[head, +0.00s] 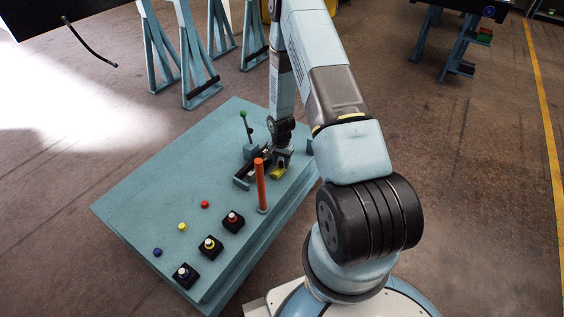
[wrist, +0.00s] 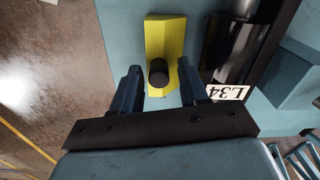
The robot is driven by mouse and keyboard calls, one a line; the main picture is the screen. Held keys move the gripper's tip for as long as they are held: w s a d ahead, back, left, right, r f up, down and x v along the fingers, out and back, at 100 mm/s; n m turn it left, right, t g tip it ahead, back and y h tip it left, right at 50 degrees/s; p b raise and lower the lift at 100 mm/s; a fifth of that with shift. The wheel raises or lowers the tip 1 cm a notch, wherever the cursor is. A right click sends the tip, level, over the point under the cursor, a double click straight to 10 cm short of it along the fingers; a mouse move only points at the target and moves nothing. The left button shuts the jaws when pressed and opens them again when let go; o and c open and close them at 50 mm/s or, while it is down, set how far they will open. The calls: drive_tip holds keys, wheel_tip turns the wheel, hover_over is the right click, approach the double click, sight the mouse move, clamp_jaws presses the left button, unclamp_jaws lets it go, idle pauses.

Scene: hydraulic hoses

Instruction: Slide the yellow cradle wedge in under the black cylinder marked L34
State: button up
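The yellow cradle wedge (wrist: 166,30) lies on the blue-green bench top in the wrist view, with a black round knob (wrist: 158,72) standing on it. In the head view only a bit of the wedge (head: 277,174) shows below my gripper. My gripper (wrist: 160,82) is open, with its two dark fingers apart and the knob between them, a gap on each side. The black cylinder (wrist: 222,50) lies to the right of the wedge, with a bright rod and a white L34 tag (wrist: 228,92). The wedge is beside the cylinder, apart from it. My wrist hides much of both in the head view.
An orange-red post (head: 261,185) stands close in front of the cylinder, and a green-knobbed lever (head: 246,127) stands behind it. Black blocks with coloured caps (head: 210,246) and small loose caps (head: 182,227) are at the front left. The bench's left part (head: 150,190) is clear.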

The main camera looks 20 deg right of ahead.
sight(281, 162)
drive_tip(key=shift+o, duration=0.3)
drive_tip(key=shift+r, duration=0.1)
wheel_tip(281, 162, up, 14)
drive_tip(key=shift+f, duration=0.25)
idle(0.3)
drive_tip(key=shift+c, duration=0.4)
